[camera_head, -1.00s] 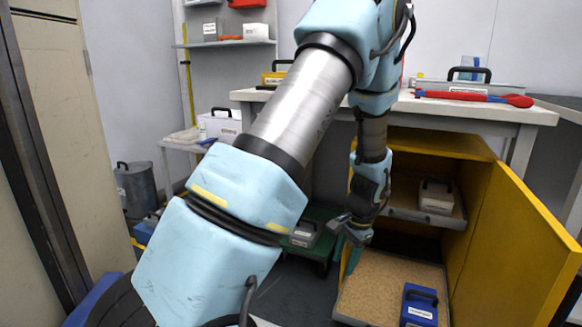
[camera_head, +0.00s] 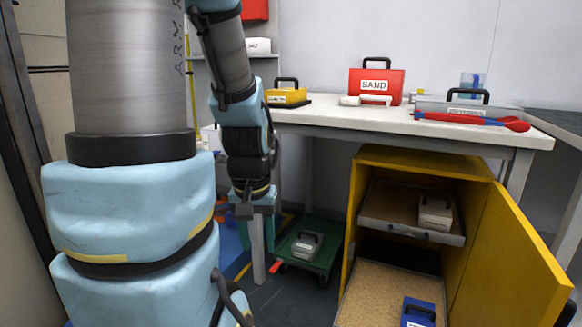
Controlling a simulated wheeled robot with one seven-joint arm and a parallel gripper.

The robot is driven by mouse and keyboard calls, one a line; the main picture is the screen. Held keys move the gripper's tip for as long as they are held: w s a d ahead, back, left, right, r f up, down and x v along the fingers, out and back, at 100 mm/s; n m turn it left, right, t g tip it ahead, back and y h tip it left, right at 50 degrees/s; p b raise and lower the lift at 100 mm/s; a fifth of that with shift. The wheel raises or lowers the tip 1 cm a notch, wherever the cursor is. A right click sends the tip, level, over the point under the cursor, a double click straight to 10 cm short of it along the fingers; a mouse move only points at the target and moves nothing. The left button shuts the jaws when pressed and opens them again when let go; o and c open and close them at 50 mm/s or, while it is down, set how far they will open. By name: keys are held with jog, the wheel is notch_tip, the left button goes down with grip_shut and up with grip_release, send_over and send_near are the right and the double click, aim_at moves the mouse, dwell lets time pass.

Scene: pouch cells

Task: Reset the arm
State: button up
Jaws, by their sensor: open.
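My light blue arm (camera_head: 135,190) fills the left of the head view. My gripper (camera_head: 259,236) hangs from it, pointing down, left of the yellow cabinet (camera_head: 515,240) and near the white bench's left end. It is open, with nothing seen between its fingers. It is apart from the cabinet and its contents.
The cabinet door stands open on the right. A drawer is out with a grey case (camera_head: 435,213); a lower sand-coloured tray (camera_head: 385,290) holds a blue case (camera_head: 419,312). A green cart (camera_head: 322,262) carries a grey case. A red SAND case (camera_head: 377,84) stands on the bench (camera_head: 340,117).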

notch_tip(320, 180, up, 33)
jog(key=p, duration=3.1)
jog(key=shift+f, duration=0.15)
